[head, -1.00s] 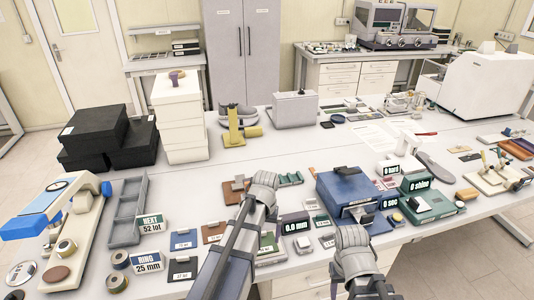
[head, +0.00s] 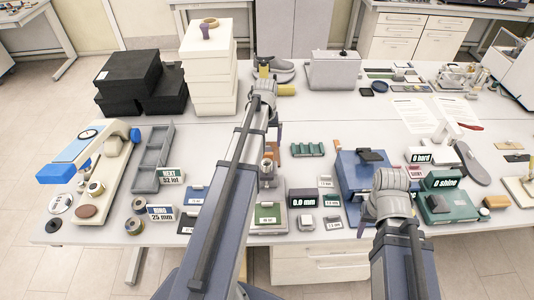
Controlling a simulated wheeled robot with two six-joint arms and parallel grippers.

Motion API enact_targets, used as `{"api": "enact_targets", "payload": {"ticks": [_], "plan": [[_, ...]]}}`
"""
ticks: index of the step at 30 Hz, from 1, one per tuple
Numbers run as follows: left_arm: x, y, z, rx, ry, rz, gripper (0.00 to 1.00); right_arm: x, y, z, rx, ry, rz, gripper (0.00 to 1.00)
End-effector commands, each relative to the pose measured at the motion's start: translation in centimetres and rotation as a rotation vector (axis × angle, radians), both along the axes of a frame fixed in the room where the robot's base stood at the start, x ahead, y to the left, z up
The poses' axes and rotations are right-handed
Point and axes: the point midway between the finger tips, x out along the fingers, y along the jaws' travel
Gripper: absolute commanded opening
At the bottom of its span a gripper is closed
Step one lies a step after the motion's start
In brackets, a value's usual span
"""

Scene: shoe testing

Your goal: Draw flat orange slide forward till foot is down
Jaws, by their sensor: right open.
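I cannot make out the flat orange slide for sure. A small orange piece (head: 340,142) shows at the back left corner of the blue box (head: 349,172). Another orange-tan block (head: 496,202) lies beside the green instrument with the "0 shine" sign (head: 443,205). No foot can be told apart at this size. My right arm comes up from the bottom. Its grey end, with the right gripper (head: 388,200), overlaps the blue box's front right and hides what is behind it. The right gripper is open. My left arm crosses the table's middle; its gripper is hidden.
The blue-and-cream press (head: 90,165) and grey tray (head: 153,160) stand at left. Black boxes (head: 130,80) and white boxes (head: 208,70) stand behind. A "0.0 mm" gauge (head: 303,198) and small labelled pieces crowd the front. A grey sole (head: 472,163) lies at right. Bare tabletop shows mid-back.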

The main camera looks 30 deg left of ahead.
Motion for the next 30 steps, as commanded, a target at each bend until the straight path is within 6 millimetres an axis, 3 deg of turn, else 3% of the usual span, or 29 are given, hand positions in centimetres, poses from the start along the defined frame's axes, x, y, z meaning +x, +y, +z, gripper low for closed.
{"api": "enact_targets", "payload": {"ticks": [16, 28, 30], "plan": [[0.0, 0.0, -6.6, 0.0, 0.0, -0.001, 1.0, 0.1, 0.0, -6.6, 0.0, -0.002, 0.001, 0.5], [0.0, 0.0, -7.1, 0.0, 0.0, -0.001, 1.0, 0.1, 0.0, -7.1, -0.001, -0.002, 0.004, 0.5], [0.0, 0.0, -7.1, 0.0, 0.0, -0.001, 0.94, 0.1, 0.0, -7.1, -0.001, -0.002, 0.004, 0.5]]}}
